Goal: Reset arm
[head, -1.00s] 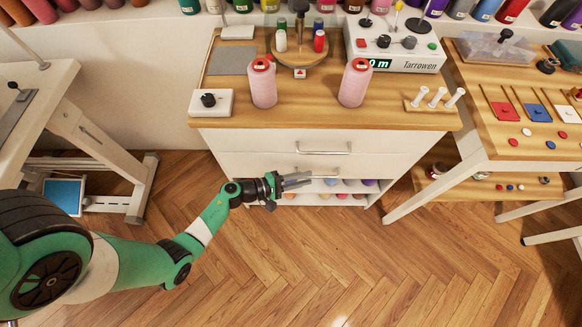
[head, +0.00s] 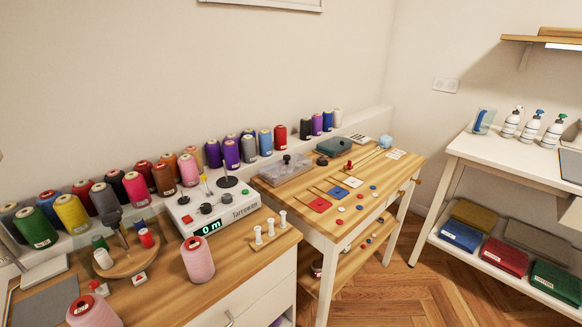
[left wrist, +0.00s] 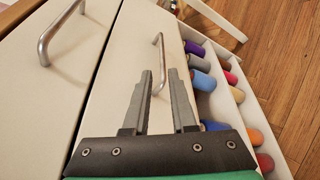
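My left gripper (left wrist: 160,72) shows in the left wrist view with its two grey fingers apart and nothing clamped between them. It is in front of the white drawer cabinet (left wrist: 100,92). The end of a metal drawer handle (left wrist: 158,42) appears between or just beyond the fingertips; I cannot tell whether they touch. The head view shows neither of my arms. My right gripper is in no view.
In the head view, a pink thread cone (head: 198,260) and the Tarrowen device (head: 212,207) stand on the cabinet top. A wooden table (head: 345,215) and white shelf unit (head: 500,165) stand to the right.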

